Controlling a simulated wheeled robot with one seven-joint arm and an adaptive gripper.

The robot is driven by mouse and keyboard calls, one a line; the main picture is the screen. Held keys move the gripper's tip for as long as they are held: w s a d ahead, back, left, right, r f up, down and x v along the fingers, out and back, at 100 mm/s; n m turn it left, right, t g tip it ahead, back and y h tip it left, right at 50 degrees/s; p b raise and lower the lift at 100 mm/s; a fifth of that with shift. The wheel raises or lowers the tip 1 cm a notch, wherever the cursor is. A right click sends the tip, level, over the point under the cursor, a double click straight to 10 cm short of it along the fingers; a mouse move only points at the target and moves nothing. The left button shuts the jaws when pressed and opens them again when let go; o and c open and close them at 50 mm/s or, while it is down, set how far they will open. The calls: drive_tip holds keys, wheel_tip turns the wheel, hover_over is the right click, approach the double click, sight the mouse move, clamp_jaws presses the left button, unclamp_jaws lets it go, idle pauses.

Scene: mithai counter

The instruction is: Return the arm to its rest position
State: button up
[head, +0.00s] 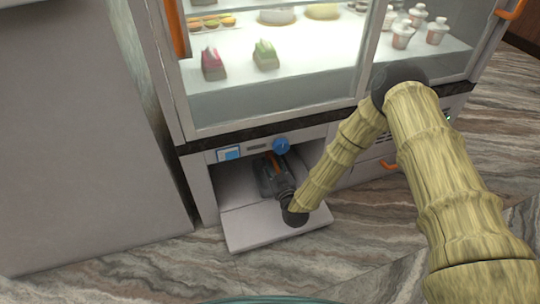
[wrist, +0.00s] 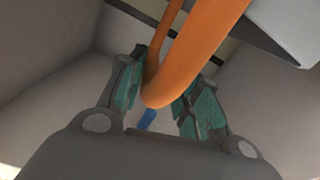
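My arm (head: 440,170) reaches down from the right and bends back to the lower left. My gripper (head: 268,168) is inside the open lower compartment (head: 233,185) of the display counter. In the wrist view its two teal-padded fingers (wrist: 165,100) stand apart, with a curved orange bar (wrist: 195,50) passing between them. A gap shows between the bar and the right finger, so it does not look clamped. A little orange also shows by the fingers in the head view, but it is too small to make out.
A pale panel (head: 260,229) juts out below the compartment, under my wrist. A blue knob (head: 281,146) is above the opening. The glass case (head: 270,100) holds sweets and cups. A grey block (head: 85,130) stands left. Marbled floor (head: 120,275) is open in front.

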drive_tip(key=p+v, duration=0.2)
drive_tip(key=v, duration=0.5)
drive_tip(key=shift+s, duration=0.35)
drive_tip(key=shift+d+p, duration=0.15)
drive_tip(key=shift+p, duration=0.15)
